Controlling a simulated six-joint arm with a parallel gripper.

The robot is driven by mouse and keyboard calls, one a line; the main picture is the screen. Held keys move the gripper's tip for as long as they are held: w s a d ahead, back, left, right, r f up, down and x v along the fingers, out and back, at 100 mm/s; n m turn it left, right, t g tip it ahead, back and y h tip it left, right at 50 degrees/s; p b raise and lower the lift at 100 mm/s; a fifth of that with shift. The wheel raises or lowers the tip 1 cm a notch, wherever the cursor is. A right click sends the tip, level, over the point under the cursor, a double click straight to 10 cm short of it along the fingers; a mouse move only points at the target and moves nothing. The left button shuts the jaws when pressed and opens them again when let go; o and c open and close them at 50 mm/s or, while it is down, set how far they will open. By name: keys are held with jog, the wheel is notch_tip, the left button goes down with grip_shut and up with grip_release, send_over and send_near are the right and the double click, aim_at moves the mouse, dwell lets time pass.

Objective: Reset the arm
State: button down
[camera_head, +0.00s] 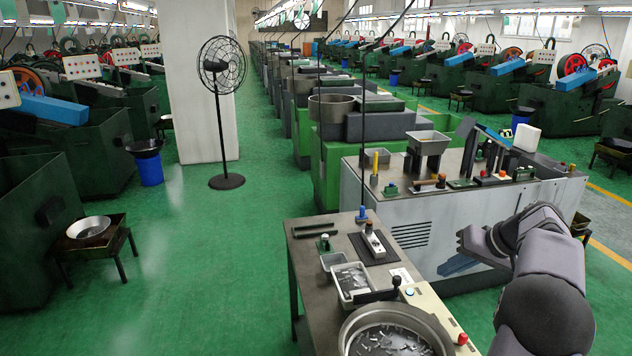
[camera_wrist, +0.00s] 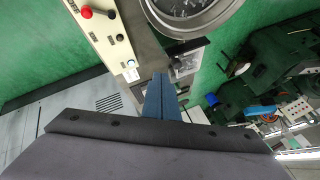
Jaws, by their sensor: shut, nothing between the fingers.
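My arm reaches in from the lower right of the head view. My gripper (camera_head: 468,242) is in front of the grey machine cabinet (camera_head: 450,215), to the right of the work table (camera_head: 312,262). In the wrist view my gripper (camera_wrist: 161,92) shows as narrow blue-grey fingers together, with nothing between them. The gripper looks clear of the table and the bowl in both views.
A round metal bowl (camera_head: 350,345) with small metal parts stands on the table, beside a white bin (camera_head: 341,289) of parts and a control panel (camera_head: 432,312) with a red button (camera_head: 462,339). Green floor lies open at left, around a standing fan (camera_head: 219,120).

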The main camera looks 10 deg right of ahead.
jog(key=s+a+f+g+y+b, duration=0.1)
jog(key=s+a+f, duration=0.15)
jog(key=a, duration=0.75)
jog(key=s+a+f+m+b, duration=0.15)
jog(key=a+f, duration=0.25)
jog(key=a, duration=0.5)
jog(key=s+a+f+g+y+b, duration=0.1)
jog(key=s+a+f, duration=0.2)
jog(key=a, duration=0.7)
jog(key=s+a+f+n+g+h+p, duration=0.1)
jog(key=s+f+n+g+h+p, duration=0.15)
jog(key=s, duration=0.55)
jog(key=s+a+f+n+g+h+p, duration=0.1)
jog(key=s+f+n+g+h, duration=0.15)
jog(key=s, duration=0.55)
notch_tip(320, 180, up, 14)
jog(key=s+p, duration=0.1)
jog(key=p, duration=1.4)
jog(key=shift+n, duration=0.35)
jog(key=f+b, duration=0.3)
jog(key=d+f+b, duration=0.1)
jog(key=f+b, duration=0.1)
jog(key=shift+s, duration=0.1)
